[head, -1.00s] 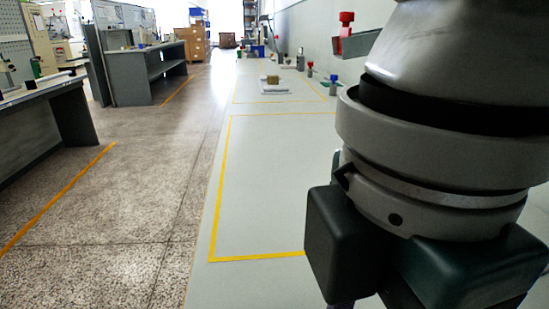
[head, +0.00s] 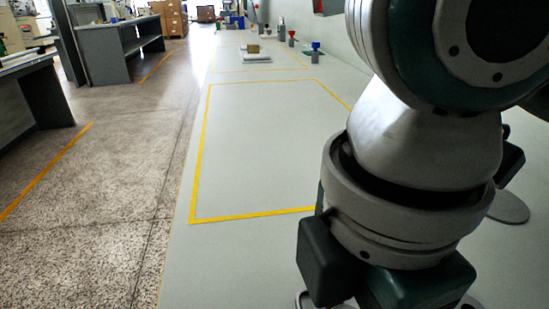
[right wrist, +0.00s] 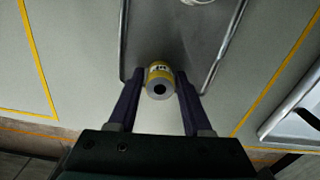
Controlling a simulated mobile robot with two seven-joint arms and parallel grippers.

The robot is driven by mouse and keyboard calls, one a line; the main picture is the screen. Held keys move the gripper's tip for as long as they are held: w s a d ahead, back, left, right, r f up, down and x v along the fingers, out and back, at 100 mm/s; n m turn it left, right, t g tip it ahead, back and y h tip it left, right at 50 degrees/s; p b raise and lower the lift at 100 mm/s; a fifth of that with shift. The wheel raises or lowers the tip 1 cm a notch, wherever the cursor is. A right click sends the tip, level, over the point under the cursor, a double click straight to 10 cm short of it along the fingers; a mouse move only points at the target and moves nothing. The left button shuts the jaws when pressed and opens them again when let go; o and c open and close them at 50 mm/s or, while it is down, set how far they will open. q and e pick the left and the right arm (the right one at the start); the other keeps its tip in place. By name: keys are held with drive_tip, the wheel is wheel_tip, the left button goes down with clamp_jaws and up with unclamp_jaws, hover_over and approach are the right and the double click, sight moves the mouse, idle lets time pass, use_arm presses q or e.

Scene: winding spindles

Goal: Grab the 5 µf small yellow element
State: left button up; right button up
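The small yellow element (right wrist: 159,72), a short cylinder with a pale label and a grey end with a dark hole, shows in the right wrist view. My right gripper (right wrist: 160,78) has its two dark fingers on either side of it, and both appear to touch it. The element is over a grey tray with a metal rim (right wrist: 212,68); whether it rests on the tray is hidden. In the head view my right arm covers the right side, and its fingertips and the element are hidden. My left gripper is not in view.
The long grey table (head: 255,135) has a yellow taped rectangle and is clear near the middle. A brown block (head: 253,49) and several small items stand farther back. A round grey disc (head: 509,207) lies right of my arm. In the wrist view a metal-edged tray (right wrist: 295,122) is at right.

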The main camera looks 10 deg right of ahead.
clamp_jaws()
drive_tip(key=shift+r, duration=0.15)
